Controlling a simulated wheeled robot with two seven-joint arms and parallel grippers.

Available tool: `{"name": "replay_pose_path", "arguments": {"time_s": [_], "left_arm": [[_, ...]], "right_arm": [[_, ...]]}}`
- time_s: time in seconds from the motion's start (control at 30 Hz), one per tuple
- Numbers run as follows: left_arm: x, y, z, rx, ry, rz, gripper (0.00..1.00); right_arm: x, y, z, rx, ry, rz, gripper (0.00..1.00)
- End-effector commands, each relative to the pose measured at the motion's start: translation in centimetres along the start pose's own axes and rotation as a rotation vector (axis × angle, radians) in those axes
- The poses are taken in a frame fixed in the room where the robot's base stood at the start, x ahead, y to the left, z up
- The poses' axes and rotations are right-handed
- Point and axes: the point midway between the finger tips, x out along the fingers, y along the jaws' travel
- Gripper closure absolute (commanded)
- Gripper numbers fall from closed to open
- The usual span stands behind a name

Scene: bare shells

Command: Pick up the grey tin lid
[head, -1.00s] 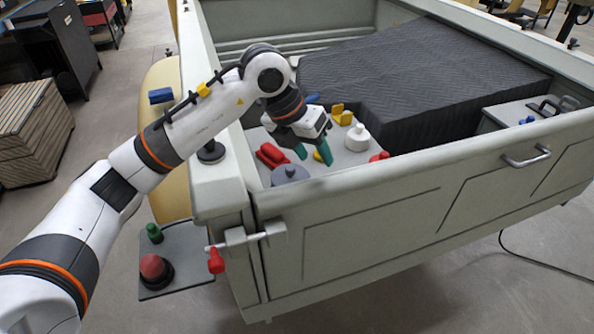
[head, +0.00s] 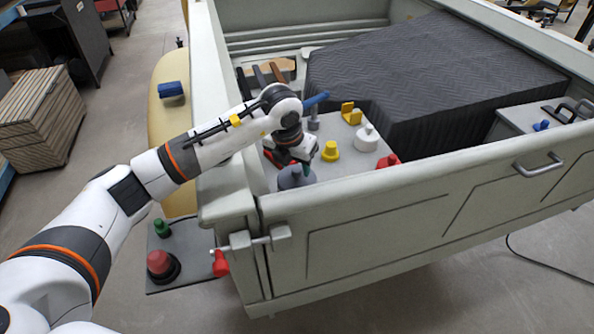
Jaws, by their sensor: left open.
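The grey tin lid (head: 291,182), round with a knob on top, lies on the light deck inside the truck bed, close behind the near side wall. The wall hides part of its front edge. My left gripper (head: 297,166) is open, pointing down just above and behind the lid. I cannot tell whether the fingers touch the lid. My right gripper is out of view.
A yellow knobbed piece (head: 331,151), a white lid (head: 366,138), a yellow block (head: 351,113) and a red piece (head: 389,161) stand to the right. A dark quilted cover (head: 430,80) fills the bed behind. The near wall (head: 400,190) rises in front.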

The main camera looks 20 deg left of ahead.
Motion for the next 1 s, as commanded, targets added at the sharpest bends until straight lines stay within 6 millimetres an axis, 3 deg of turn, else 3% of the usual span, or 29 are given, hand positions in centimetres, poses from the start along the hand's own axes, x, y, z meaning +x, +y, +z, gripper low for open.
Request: {"name": "replay_pose_path", "arguments": {"time_s": [0.17, 0.4, 0.7, 1.0], "left_arm": [[1.7, 0.1, -0.1, 0.0, -0.001, 0.002, 0.52], [1.9, 0.1, -0.1, 0.001, 0.001, 0.001, 0.52], [1.9, 0.1, -0.1, 0.0, 0.001, 0.001, 0.99], [1.8, 0.1, -0.1, 0.0, 0.003, 0.001, 0.99]], "right_arm": [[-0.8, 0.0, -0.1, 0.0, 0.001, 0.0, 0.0], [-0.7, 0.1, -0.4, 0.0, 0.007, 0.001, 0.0], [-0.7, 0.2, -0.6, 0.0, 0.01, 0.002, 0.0], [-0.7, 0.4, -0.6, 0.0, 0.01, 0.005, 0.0]]}}
